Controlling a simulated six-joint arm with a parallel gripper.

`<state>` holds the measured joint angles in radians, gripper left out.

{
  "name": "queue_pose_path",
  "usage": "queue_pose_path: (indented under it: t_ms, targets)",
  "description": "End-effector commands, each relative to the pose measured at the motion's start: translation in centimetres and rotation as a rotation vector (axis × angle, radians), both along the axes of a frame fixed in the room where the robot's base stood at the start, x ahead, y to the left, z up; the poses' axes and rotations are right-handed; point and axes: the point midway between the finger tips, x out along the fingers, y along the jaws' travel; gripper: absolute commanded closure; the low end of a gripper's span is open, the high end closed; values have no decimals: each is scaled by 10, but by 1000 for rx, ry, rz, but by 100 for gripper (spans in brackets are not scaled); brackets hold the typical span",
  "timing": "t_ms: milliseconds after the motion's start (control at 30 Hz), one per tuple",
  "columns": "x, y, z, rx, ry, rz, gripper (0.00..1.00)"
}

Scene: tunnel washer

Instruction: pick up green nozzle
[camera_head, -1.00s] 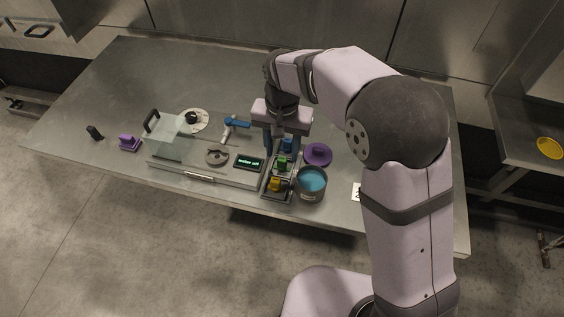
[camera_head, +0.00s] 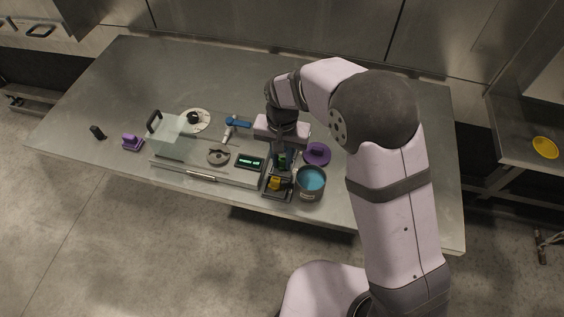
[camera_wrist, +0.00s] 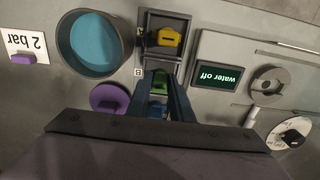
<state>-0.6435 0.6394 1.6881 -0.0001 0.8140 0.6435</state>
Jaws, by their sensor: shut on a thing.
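The green nozzle (camera_wrist: 160,80) sits in the middle of a dark rack (camera_wrist: 182,66), between the two fingers of my gripper (camera_wrist: 161,78) in the wrist view. My gripper is shut on it. In the head view the gripper (camera_head: 281,160) comes down over the rack, and the green nozzle (camera_head: 282,159) is largely hidden by the fingers. The yellow nozzle (camera_wrist: 169,37) stands in the rack's front slot, apart from the fingers.
A grey pot with blue contents (camera_head: 311,180) and a purple lid (camera_head: 317,153) stand close right of the rack. The washer panel with a "water off" display (camera_head: 250,162) lies close left. A blue-handled spray tool (camera_head: 237,122) lies behind. The table's back right is clear.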

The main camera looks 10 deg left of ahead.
Motion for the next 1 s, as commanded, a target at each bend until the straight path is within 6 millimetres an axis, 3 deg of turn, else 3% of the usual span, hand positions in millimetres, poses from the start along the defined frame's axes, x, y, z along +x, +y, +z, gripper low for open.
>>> queue_pose_path:
  t_ms: [333, 800, 1000]
  targets:
    - [1, 1, 10, 2, -3, 0, 100]
    - [1, 1, 81, 2, -3, 0, 100]
    - [0, 0, 98, 1, -1, 0, 100]
